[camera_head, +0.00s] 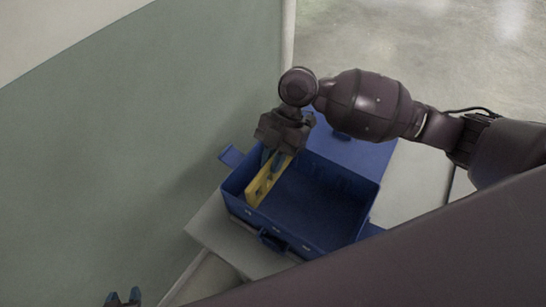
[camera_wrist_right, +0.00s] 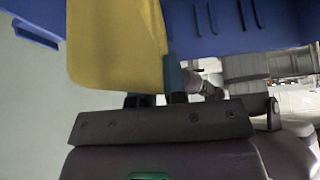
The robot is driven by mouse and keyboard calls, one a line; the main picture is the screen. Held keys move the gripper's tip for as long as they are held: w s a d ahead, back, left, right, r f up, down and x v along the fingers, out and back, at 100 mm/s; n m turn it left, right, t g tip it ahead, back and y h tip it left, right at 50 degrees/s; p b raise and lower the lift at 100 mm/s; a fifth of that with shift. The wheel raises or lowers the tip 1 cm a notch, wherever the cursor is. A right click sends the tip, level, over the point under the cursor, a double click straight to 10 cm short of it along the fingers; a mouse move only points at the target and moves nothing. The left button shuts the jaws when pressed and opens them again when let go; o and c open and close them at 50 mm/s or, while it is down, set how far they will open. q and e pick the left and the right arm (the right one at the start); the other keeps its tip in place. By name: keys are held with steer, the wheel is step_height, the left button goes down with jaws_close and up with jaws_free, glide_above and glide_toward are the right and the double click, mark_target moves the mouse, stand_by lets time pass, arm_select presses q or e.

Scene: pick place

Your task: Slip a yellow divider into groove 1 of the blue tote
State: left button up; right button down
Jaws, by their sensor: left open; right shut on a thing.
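The blue tote (camera_head: 318,205) stands open on a pale surface. A yellow divider (camera_head: 262,186) is upright at the tote's left end, seemingly at least partly inside, running front to back. My right gripper (camera_head: 275,160) is shut on the divider's back part from above. In the right wrist view the divider (camera_wrist_right: 115,45) rises from the fingers, next to the blue tote wall (camera_wrist_right: 230,25), where slots show. I cannot tell whether the divider's edges sit in a groove. My left gripper (camera_head: 123,297) is open and empty at the bottom left, away from the tote.
The pale support (camera_head: 228,240) shows in front of the tote. A blue flap (camera_head: 231,156) sticks out at its left, and a blue lid (camera_head: 355,150) lies behind it. A green-grey wall (camera_head: 130,130) stands close on the left.

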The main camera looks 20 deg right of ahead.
stand_by(0.3)
steer(key=shift+f, duration=0.25)
steer(key=shift+f+b, duration=0.45)
steer(key=shift+f, duration=0.3)
steer(key=shift+f, duration=0.4)
stand_by(0.4)
steer(key=c, duration=1.1)
jaws_free()
steer(key=shift+c, duration=1.4)
